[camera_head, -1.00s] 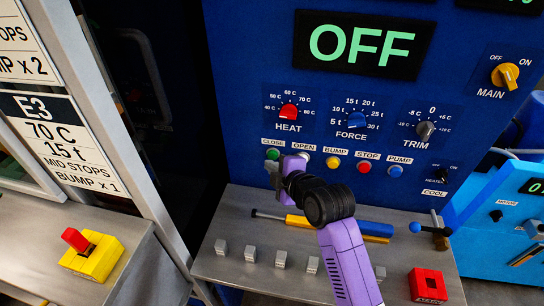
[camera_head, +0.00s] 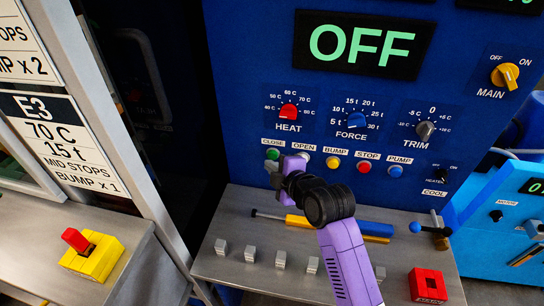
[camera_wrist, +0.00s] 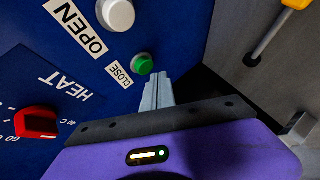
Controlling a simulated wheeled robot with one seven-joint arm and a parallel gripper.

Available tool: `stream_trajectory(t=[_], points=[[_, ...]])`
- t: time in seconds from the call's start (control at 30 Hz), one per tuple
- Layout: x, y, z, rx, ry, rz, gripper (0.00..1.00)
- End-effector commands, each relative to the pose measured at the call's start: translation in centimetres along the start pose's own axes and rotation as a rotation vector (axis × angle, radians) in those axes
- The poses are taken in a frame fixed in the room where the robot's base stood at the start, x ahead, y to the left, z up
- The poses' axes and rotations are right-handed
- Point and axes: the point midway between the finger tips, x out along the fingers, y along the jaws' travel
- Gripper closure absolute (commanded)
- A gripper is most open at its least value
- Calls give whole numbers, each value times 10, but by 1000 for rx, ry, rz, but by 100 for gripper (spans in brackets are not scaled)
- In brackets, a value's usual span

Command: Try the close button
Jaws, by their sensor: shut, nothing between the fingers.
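The green CLOSE button (camera_head: 272,154) is on the blue panel below the red HEAT knob (camera_head: 289,111), left of the white OPEN button (camera_head: 304,156). My gripper (camera_head: 270,167) is shut and empty, its fingertips just below the CLOSE button in the head view. In the wrist view the shut fingers (camera_wrist: 158,80) point up toward the green button (camera_wrist: 144,64), with tips just beneath it. I cannot tell whether they touch it. The display (camera_head: 363,44) above reads OFF.
Yellow BUMP (camera_head: 333,162), red STOP (camera_head: 364,167) and blue PUMP (camera_head: 395,170) buttons continue the row to the right. A yellow-handled screwdriver (camera_head: 298,221) and several small grey blocks (camera_head: 250,254) are on the metal shelf below. A red block (camera_head: 428,285) is at its right.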

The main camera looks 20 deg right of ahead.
Motion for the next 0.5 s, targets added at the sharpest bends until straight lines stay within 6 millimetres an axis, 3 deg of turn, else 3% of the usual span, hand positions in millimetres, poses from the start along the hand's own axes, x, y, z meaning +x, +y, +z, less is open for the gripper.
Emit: stream_trajectory(t=[0.5], points=[[6,5,4,0,0,0,100]])
